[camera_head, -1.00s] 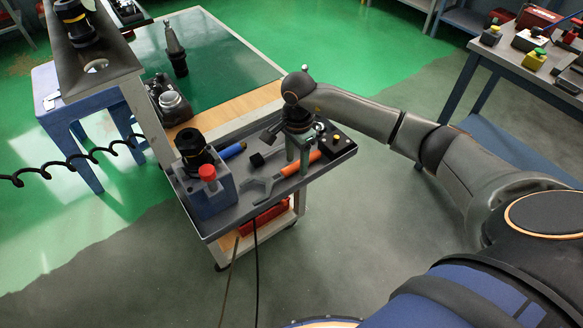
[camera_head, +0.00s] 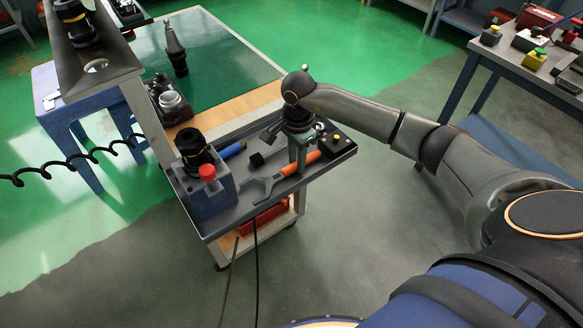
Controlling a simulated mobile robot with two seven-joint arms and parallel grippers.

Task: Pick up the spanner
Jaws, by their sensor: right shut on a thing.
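The spanner (camera_head: 262,187) has a grey open-jaw head and an orange handle (camera_head: 289,169). It lies on or just above the dark tray top of the cart; I cannot tell whether it touches. My right gripper (camera_head: 299,168) reaches down over the handle from above and is shut on it. The fingers hide a short part of the handle, and orange shows on both sides. The left gripper is not in view.
A blue-handled tool (camera_head: 232,150), a small black block (camera_head: 257,160) and a dark box with buttons (camera_head: 335,142) lie close to the spanner.

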